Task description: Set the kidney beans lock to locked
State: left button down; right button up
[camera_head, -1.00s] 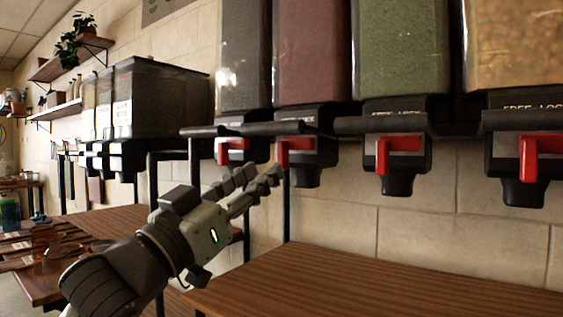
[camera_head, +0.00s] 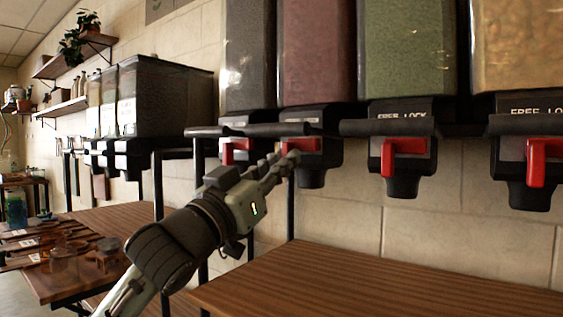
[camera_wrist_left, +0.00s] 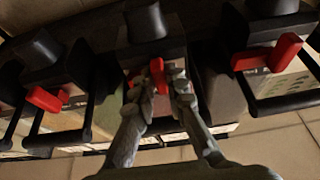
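The kidney beans dispenser (camera_head: 319,60) is the bin with dark red contents, second from the left in the near row. Its black spout block (camera_head: 312,172) carries a red lock lever (camera_head: 300,145), partly hidden behind my fingertips. My left gripper (camera_head: 281,162) reaches up from the lower left to this lever. In the left wrist view the red lever (camera_wrist_left: 157,74) shows between the two fingertips (camera_wrist_left: 161,88). The fingers stand apart; I cannot tell whether either touches the lever. The lettering on this lock is too small to read. My right gripper is not in view.
Dispensers with grey (camera_head: 249,60), green (camera_head: 408,55) and tan (camera_head: 517,50) contents flank it, each with a red lever. A black rail (camera_head: 385,127) runs along the row. A wooden counter (camera_head: 370,285) lies below. More dispensers (camera_head: 165,100) stand at the left.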

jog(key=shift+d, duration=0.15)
pick_arm(q)
jog(key=shift+s+d+f+p, duration=0.1)
jog(key=shift+s+d+p, duration=0.3)
jog(key=shift+s+d, duration=0.5)
jog(key=c, duration=1.5)
grip_release()
jog(key=shift+w+d, duration=0.1)
jog(key=shift+d, duration=0.1)
jog(key=shift+c, duration=0.2)
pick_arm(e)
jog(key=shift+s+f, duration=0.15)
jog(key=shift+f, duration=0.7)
pick_arm(q)
jog(key=shift+a, duration=0.15)
jog(key=v, duration=1.2)
